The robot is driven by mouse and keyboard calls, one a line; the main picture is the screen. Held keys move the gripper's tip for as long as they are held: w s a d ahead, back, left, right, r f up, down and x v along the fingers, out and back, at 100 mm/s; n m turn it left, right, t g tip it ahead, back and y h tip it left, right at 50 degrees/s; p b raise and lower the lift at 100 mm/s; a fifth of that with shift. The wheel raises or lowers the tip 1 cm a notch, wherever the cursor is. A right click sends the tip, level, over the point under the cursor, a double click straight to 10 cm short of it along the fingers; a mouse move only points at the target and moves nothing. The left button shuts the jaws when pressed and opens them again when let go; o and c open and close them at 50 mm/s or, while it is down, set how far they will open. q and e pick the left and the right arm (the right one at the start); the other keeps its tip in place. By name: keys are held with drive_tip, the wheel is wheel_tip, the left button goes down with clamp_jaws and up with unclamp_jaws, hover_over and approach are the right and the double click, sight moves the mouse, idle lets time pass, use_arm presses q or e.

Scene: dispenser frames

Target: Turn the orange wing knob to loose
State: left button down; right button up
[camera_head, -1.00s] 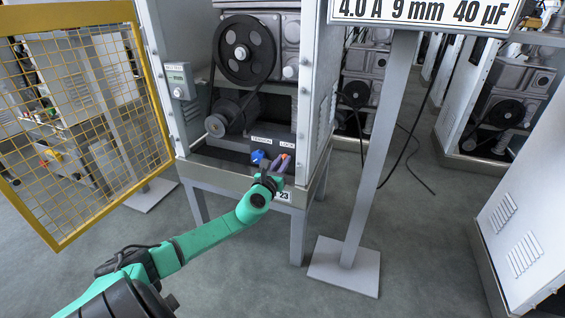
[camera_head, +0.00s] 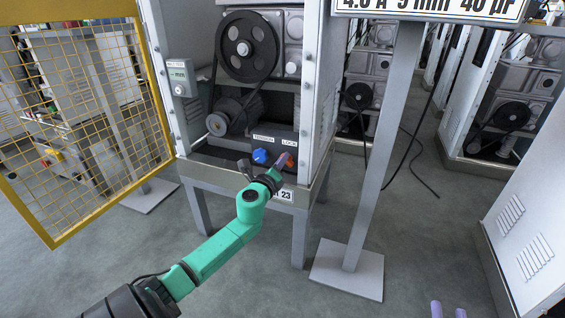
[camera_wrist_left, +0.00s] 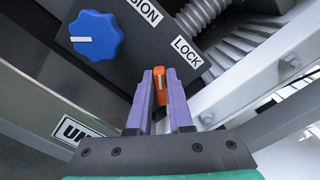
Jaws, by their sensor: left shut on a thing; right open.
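The orange wing knob (camera_wrist_left: 159,84) sits below the LOCK label on a dark panel. In the left wrist view it stands between the purple fingers of my left gripper (camera_wrist_left: 160,98), which is shut on it. In the head view the left gripper (camera_head: 280,163) reaches the panel, and the orange knob (camera_head: 291,163) shows partly behind the fingers. A blue knob (camera_wrist_left: 96,36) with a white mark is to its left, under the TENSION label; it also shows in the head view (camera_head: 260,156).
The machine housing (camera_head: 322,75) rises around the panel, with a pulley (camera_head: 248,46) above. A yellow mesh gate (camera_head: 85,120) stands open at the left. A signpost (camera_head: 378,150) on a flat base (camera_head: 347,270) stands right of the machine.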

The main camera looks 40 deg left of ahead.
use_arm(q)
drive_tip(key=shift+a+n, duration=0.1)
drive_tip(key=shift+n, duration=1.8)
drive_tip(key=shift+f+n, duration=0.1)
drive_tip(key=shift+n, duration=1.1)
drive_tip(key=shift+n+p, duration=0.35)
drive_tip(key=shift+n, duration=0.75)
use_arm(e)
drive_tip(key=shift+s+a+f+g, duration=0.1)
drive_tip(key=shift+s+f+g, duration=0.3)
drive_tip(key=shift+f, duration=0.5)
drive_tip(key=shift+s+a+f+g, duration=0.1)
drive_tip(key=shift+s+f+g, duration=0.2)
drive_tip(key=shift+f, duration=0.55)
drive_tip(key=shift+s+a+f+g, duration=0.1)
drive_tip(key=shift+s+f+g, duration=0.3)
drive_tip(key=shift+f, duration=0.5)
drive_tip(key=shift+d, duration=0.1)
use_arm(q)
drive_tip(key=c, duration=0.8)
unclamp_jaws()
drive_tip(key=shift+f, duration=0.1)
use_arm(e)
drive_tip(key=shift+s, duration=0.1)
